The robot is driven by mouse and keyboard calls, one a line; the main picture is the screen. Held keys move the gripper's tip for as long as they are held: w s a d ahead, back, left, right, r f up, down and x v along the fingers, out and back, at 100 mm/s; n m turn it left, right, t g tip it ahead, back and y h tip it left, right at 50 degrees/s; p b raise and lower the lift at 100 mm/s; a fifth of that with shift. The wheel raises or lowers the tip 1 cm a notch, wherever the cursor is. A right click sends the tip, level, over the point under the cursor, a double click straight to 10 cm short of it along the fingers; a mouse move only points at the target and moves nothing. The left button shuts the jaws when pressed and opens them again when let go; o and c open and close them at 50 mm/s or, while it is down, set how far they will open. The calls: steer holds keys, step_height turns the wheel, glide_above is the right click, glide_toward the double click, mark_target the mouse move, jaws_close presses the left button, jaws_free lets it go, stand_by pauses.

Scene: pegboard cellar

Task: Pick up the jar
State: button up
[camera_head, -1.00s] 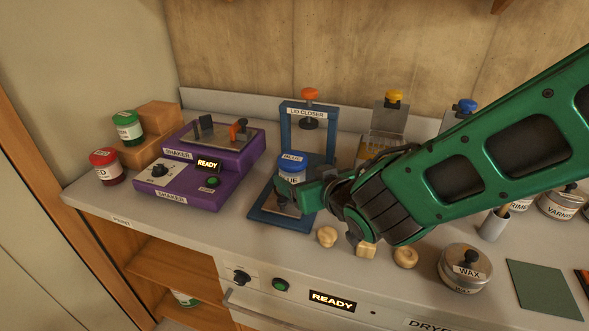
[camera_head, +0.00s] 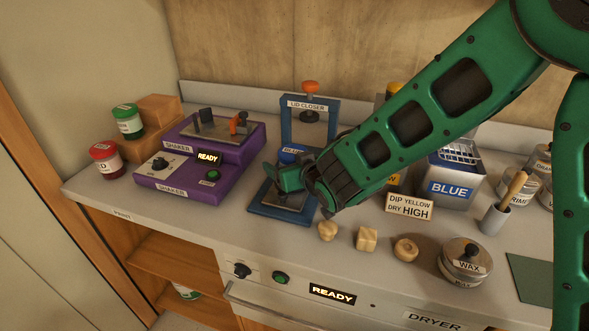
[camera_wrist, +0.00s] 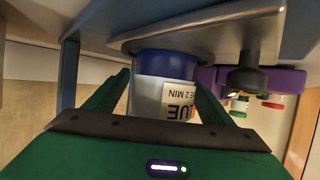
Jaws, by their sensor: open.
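The jar with a blue lid and a white label (camera_wrist: 160,98) stands at the lid closer (camera_head: 309,104), a blue frame with an orange knob. In the wrist view the jar is between the two open fingers of my gripper (camera_wrist: 160,100), and its label reads "UE" and "2 MIN". In the head view only the jar's blue lid (camera_head: 291,155) shows above my gripper (camera_head: 282,180); its body is hidden behind it. I cannot tell whether the fingers touch the jar.
A purple shaker (camera_head: 200,160) stands left of the lid closer. A red-lidded jar (camera_head: 106,160) and a green-lidded jar (camera_head: 128,121) are farther left. Small wooden pieces (camera_head: 367,239), a wax tin (camera_head: 466,262) and a blue-labelled tank (camera_head: 452,187) lie to the right.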

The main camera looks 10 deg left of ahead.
steer(key=c, duration=1.2)
steer(key=shift+c, duration=1)
steer(key=shift+r, duration=0.1)
